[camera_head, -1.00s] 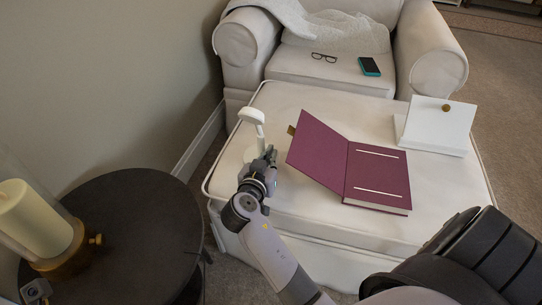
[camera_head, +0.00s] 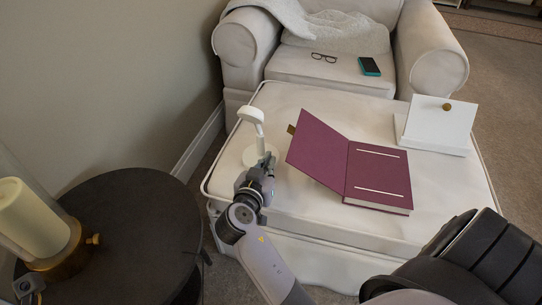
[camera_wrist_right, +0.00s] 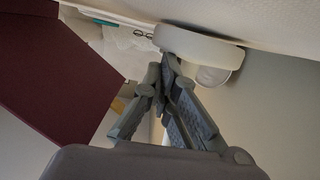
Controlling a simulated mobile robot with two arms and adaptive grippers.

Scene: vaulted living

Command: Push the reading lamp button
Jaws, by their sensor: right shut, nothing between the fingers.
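The white reading lamp (camera_head: 251,117) stands upright near the left edge of the white ottoman, on a round white base (camera_head: 259,152). In the right wrist view, its base (camera_wrist_right: 200,47) appears upside down as a white disc, with another rounded white lamp part below it. My right gripper (camera_head: 268,161) is shut and empty, close to the near side of the base. In the wrist view its fingertips (camera_wrist_right: 169,62) overlap the base's edge; I cannot tell whether they touch. No button is discernible. A grey mechanical part at the lower left may be my left gripper (camera_head: 29,284); its jaws are unclear.
An open maroon book (camera_head: 330,155) lies right of the lamp on the ottoman (camera_head: 300,100). A white stand with a brass knob (camera_head: 440,125) is farther right. A dark round table (camera_head: 140,225) with a candle (camera_head: 30,215) is at left. An armchair (camera_head: 330,70) stands behind.

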